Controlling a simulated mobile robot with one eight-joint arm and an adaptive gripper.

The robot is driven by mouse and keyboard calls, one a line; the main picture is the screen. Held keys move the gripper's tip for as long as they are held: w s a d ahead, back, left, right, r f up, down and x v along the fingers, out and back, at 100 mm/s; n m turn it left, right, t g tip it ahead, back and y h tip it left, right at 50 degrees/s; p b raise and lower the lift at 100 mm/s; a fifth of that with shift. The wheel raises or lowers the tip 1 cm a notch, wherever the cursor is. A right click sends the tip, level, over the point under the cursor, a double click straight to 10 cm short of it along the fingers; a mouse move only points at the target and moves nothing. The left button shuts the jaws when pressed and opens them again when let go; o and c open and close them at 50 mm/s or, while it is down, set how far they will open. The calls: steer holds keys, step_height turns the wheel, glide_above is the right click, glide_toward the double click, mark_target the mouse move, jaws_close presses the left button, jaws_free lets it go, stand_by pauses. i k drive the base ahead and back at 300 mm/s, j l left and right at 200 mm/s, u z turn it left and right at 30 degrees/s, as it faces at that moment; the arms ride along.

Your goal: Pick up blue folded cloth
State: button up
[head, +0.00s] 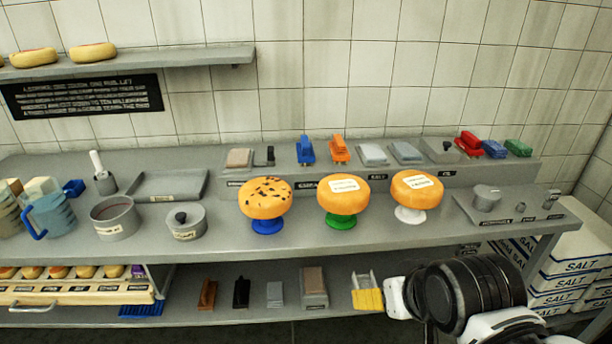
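A small blue folded stack (493,149), which looks like the blue folded cloth, lies on the raised back ledge at the right. It sits between a red item (468,144) and a green folded item (518,148). My arm, black and white, shows at the lower right, in front of the bench and well below the blue stack. I cannot make out the fingers of my gripper in this view. Nothing is seen touching the blue stack.
Three orange cheese wheels on blue, green and white stands (268,198) stand in front of the ledge. A grey scale-like block (487,198) sits at the right. Salt bags (580,266) are stacked beside the bench. A lower shelf (225,312) holds several small tools.

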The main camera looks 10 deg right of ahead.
mark_target(495, 150)
steer(key=i+l, duration=0.15)
steer(key=l, duration=0.25)
steer(key=i+l+u, duration=0.1)
steer(key=l, duration=0.3)
steer(key=i+l, duration=0.25)
steer(key=l, duration=0.2)
steer(key=i+l, duration=0.15)
steer(key=l, duration=0.25)
steer(key=i+l+u, duration=0.1)
steer(key=l, duration=0.35)
steer(key=i+l, duration=0.2)
steer(key=l, duration=0.25)
steer(key=i+l, duration=0.15)
steer(key=l, duration=0.25)
steer(key=i+l+u, duration=0.1)
steer(key=l, duration=0.35)
